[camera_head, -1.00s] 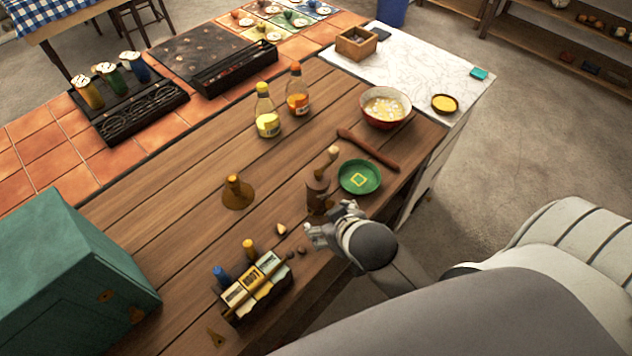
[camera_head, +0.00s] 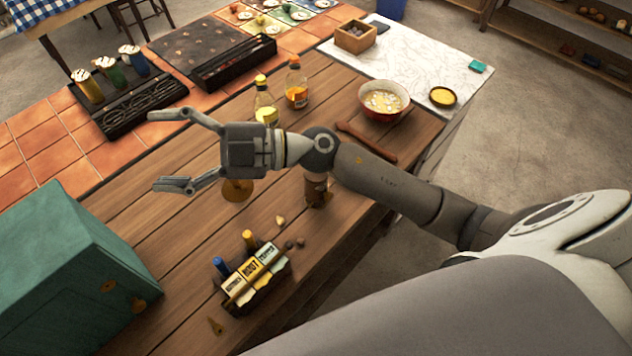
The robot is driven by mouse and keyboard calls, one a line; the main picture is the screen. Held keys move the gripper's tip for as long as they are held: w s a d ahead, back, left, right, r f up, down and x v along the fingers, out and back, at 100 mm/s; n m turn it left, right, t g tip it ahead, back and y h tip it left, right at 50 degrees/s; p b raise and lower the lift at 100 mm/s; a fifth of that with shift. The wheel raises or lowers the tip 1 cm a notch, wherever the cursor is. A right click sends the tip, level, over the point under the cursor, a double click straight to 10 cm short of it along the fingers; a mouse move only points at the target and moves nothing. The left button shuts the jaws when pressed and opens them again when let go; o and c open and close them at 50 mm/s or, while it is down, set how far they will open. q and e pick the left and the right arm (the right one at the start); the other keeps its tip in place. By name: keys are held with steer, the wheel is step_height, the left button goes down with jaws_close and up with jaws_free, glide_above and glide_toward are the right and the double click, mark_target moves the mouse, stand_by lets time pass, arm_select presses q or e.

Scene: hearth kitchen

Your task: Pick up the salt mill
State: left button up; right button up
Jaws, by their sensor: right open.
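No object is plainly marked as the salt mill. Candidates are a blue-topped piece (camera_head: 219,265) and a yellow-topped piece (camera_head: 249,239) behind a dark rack of labelled packets, and a brown piece with a broad round base (camera_head: 237,191). My right gripper (camera_head: 155,151) is open and empty, fingers spread and pointing left, above the wooden counter. Its lower finger and palm overlap the upper part of the broad-based piece in this view. I cannot tell its exact height. My left gripper is not in view.
The rack of packets (camera_head: 254,284) stands at the front, right of a teal cabinet (camera_head: 75,255). A brown mortar (camera_head: 318,190) is beneath my right forearm. Two bottles, one orange-labelled (camera_head: 297,92), stand behind my wrist. The wood left of the rack is largely bare (camera_head: 185,235).

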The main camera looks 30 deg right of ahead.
step_height(320, 180, down, 6)
steer(key=s+f+n+g+h, duration=0.1)
steer(key=s+n+g+h, duration=0.15)
steer(key=g, duration=0.25)
steer(key=m+g+h, duration=0.1)
steer(key=m+h, duration=0.2)
steer(key=h, duration=1.3)
glide_above(316, 176)
steer(key=d, duration=0.1)
steer(key=f, duration=1)
steer(key=shift+w, duration=0.4)
steer(key=shift+h, duration=0.25)
step_height(316, 176, down, 5)
steer(key=shift+w+r+p, duration=0.1)
steer(key=shift+r+p, duration=0.1)
steer(key=shift+p, duration=0.65)
step_height(316, 176, down, 6)
steer(key=shift+a+r+p, duration=0.15)
steer(key=shift+r+p, duration=0.1)
steer(key=shift+p, duration=1)
steer(key=shift+w+f, duration=0.1)
steer(key=shift+f, duration=0.15)
steer(key=c, duration=1.3)
steer(key=shift+r, duration=0.1)
steer(key=shift+c, duration=0.6)
